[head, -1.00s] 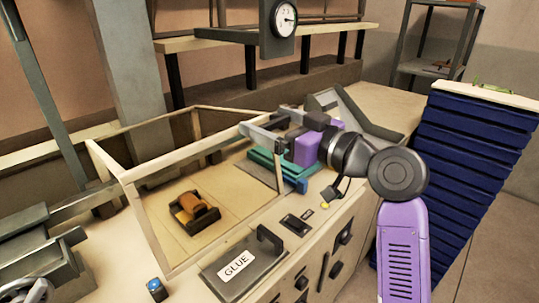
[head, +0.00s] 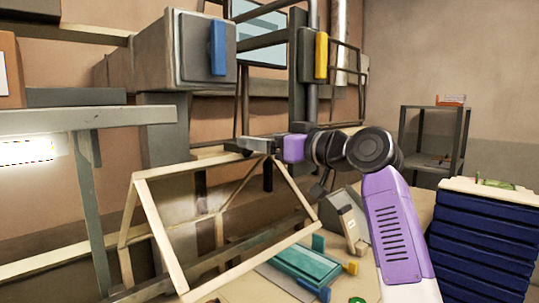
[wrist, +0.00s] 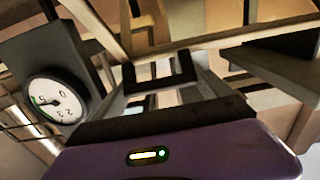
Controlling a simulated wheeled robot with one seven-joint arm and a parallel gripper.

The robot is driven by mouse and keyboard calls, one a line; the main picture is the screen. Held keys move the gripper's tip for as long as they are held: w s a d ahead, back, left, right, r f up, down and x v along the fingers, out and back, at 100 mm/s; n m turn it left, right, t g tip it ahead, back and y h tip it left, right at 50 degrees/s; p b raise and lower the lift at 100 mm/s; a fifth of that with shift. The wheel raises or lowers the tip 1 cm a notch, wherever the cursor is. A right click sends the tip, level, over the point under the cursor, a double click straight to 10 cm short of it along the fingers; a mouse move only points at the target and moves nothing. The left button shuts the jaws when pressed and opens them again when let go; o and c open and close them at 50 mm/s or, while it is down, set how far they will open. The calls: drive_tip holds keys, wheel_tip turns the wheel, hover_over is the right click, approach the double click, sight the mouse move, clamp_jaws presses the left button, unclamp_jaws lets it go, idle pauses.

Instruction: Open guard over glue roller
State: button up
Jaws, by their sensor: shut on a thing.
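The guard (head: 156,222) is a pale wooden frame with clear panes. In the head view it stands raised, its panel sloping from a high bar down to the lower right. My gripper (head: 240,145) is at the guard's upper bar and shut on the guard there. The wrist view shows a pale bar of the guard (wrist: 215,40) crossing just beyond my gripper (wrist: 160,75). The exact contact is hard to make out. The glue roller is outside the head view and I cannot make it out in the wrist view.
A teal tray-like fixture (head: 305,262) lies on the bench right of the guard. A grey wedge-shaped box (head: 345,218) stands behind it. Blue stacked crates (head: 480,245) are at the right. A round dial gauge (wrist: 52,102) is close to my gripper at left in the wrist view.

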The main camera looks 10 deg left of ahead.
drive_tip(key=shift+w+a+r, duration=0.35)
drive_tip(key=shift+a+r, duration=0.15)
drive_tip(key=shift+r, duration=0.15)
drive_tip(key=o, duration=1.9)
drive_tip(key=shift+f, duration=0.1)
drive_tip(key=b+v, duration=0.3)
drive_tip(key=v, duration=0.4)
drive_tip(key=shift+s+d, duration=0.25)
drive_tip(key=shift+d, duration=0.1)
